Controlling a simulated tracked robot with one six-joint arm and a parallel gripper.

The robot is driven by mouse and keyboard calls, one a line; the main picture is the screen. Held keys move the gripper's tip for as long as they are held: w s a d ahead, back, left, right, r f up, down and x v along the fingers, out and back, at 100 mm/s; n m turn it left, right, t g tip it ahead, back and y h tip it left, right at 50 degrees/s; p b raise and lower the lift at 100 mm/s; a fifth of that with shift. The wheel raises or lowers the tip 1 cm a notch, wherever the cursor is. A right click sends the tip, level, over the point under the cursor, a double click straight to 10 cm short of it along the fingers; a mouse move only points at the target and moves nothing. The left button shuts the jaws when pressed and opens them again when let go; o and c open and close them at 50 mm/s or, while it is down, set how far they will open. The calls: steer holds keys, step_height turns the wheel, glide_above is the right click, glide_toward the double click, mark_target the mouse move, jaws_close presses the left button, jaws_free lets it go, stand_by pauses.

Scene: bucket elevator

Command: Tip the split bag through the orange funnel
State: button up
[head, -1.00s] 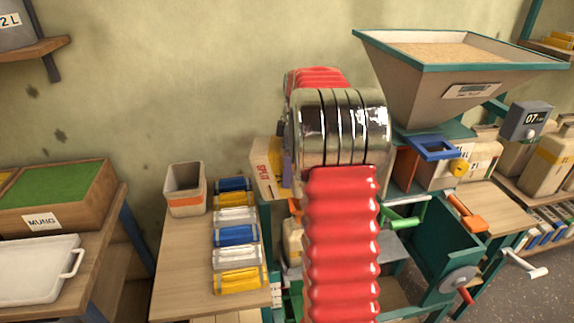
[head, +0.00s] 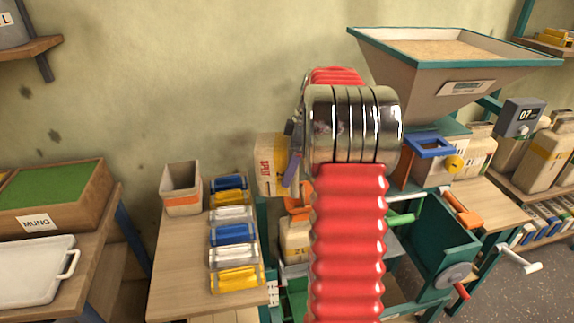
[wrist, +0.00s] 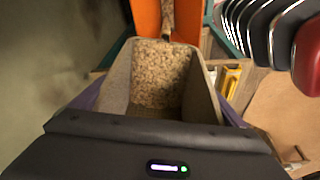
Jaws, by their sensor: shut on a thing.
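The split bag (head: 268,165), a tan bag marked SPLIT, is held at the left of my arm in the head view. My gripper (head: 292,165) is shut on it, with a purple finger against its side. In the wrist view the open bag (wrist: 118,82) shows pale grain inside, and purple fingers flank it. The orange funnel (wrist: 146,18) lies just past the bag's far end, with a narrow tan streak on it. In the head view only part of the orange funnel (head: 303,192) shows below the bag; my arm hides the rest.
A tan bag (head: 293,240) stands under the funnel. On the bench (head: 180,285) at left are an open tan container (head: 182,190) and a row of coloured packets (head: 234,234). The large hopper (head: 440,85) and green machine frame (head: 440,240) stand at right.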

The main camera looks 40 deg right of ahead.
steer(key=shift+s+d+r+t+y, duration=0.25)
steer(key=shift+s+d+t+y, duration=0.55)
steer(key=shift+y, duration=0.3)
steer(key=shift+s+d+t+y, duration=1)
steer(key=shift+d+t+y, duration=0.1)
steer(key=shift+t+y, duration=0.35)
stand_by(1.0)
stand_by(0.9)
